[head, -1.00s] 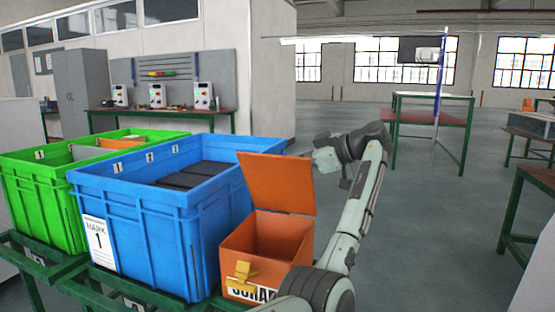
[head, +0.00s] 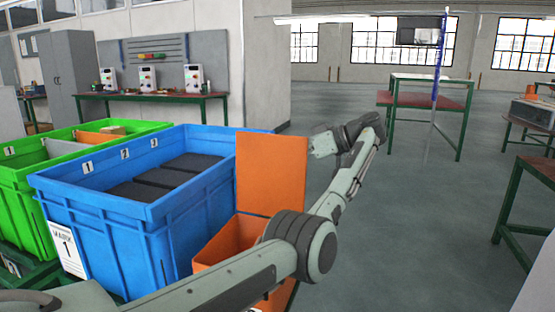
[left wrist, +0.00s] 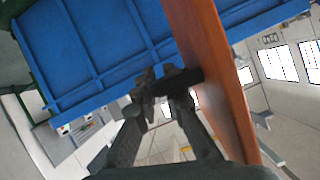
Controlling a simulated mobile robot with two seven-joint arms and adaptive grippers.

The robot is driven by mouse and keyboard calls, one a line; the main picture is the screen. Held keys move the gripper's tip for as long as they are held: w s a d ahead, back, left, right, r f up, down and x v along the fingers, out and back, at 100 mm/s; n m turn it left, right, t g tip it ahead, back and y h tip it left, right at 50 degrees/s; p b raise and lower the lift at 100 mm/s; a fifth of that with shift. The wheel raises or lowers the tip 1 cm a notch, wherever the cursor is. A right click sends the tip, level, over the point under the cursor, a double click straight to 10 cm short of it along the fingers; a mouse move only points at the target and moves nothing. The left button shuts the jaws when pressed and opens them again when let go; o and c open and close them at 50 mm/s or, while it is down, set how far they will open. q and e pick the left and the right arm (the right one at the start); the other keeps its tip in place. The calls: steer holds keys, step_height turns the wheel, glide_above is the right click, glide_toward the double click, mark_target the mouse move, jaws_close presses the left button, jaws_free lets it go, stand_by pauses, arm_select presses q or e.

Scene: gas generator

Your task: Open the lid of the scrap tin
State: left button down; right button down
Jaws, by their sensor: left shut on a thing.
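The orange scrap tin (head: 215,255) stands at the right of the blue crate, partly hidden by my left arm. Its lid (head: 270,175) stands open, close to upright, above the tin. My left gripper (head: 316,145) is at the right edge of the lid, its fingers mostly hidden in the head view. In the left wrist view, the lid (left wrist: 205,50) is seen nearly edge-on. There my left gripper (left wrist: 165,88) is closed on a short dark handle (left wrist: 183,80) that sticks out from the lid. My right gripper is not in view.
The blue crate (head: 100,203) with dark blocks stands close left of the tin. A green crate (head: 20,200) is further left. Behind are a bench (head: 150,96) with control boxes and a grey cabinet (head: 68,75).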

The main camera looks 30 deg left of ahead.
arm_select(q)
steer(key=shift+f, duration=0.2)
steer(key=shift+d, duration=0.1)
steer(key=c, duration=1.9)
jaws_free()
step_height(320, 180, up, 10)
steer(key=shift+r, duration=0.2)
